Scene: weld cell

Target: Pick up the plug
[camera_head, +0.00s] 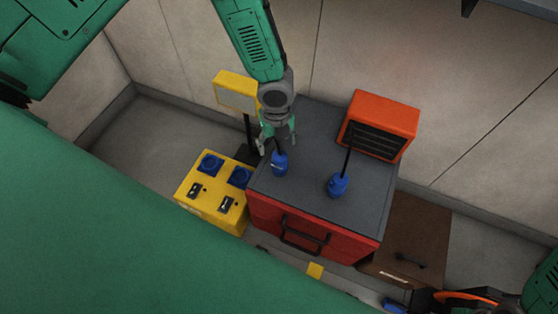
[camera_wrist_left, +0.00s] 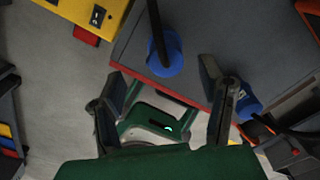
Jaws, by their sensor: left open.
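A blue plug (camera_head: 280,163) with a black cable sits on the grey top of the red cabinet (camera_head: 325,205), near its left edge. A second blue plug (camera_head: 338,185) with a black cable stands farther right on the same top. My left gripper (camera_head: 277,143) is open right at the left plug, its fingers partly hiding the cable. In the left wrist view the plug (camera_wrist_left: 168,57) shows ahead of my left gripper (camera_wrist_left: 163,75), around the gap between its fingertips, and neither finger visibly grips it. The second plug (camera_wrist_left: 249,106) shows beyond the right finger. My right gripper cannot be made out.
A yellow socket box (camera_head: 212,190) with blue sockets and switches stands left of the cabinet. A yellow lamp (camera_head: 237,91) stands behind it. An orange heater (camera_head: 378,125) is at the cabinet's back right. A brown case (camera_head: 408,240) lies to the right.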

